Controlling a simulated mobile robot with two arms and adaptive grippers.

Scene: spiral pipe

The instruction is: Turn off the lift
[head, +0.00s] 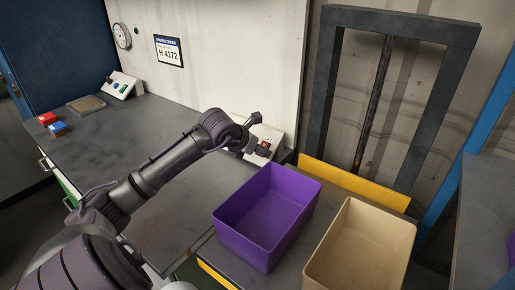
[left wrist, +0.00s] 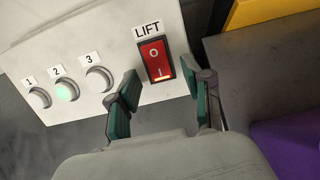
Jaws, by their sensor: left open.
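The red LIFT rocker switch (left wrist: 155,59) is on a pale sloped control panel (left wrist: 108,30) in the left wrist view. It is marked O at the top and I at the bottom, with an orange glow at its lower edge. Round buttons 1, 2 and 3 are to its left; button 2 (left wrist: 66,91) glows green. My left gripper (left wrist: 163,80) is open and empty, its two fingers on either side of the switch's lower part in the picture. Whether they touch the panel is unclear. In the head view, my left arm reaches to this panel (head: 272,134) at the wall.
A purple bin (head: 307,196) and a beige bin (head: 398,228) stand on a surface with a yellow edge plate (head: 350,183), right of the arm. A dark upright frame (head: 440,100) is behind. The grey counter (head: 150,125) holds small red and blue boxes at left.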

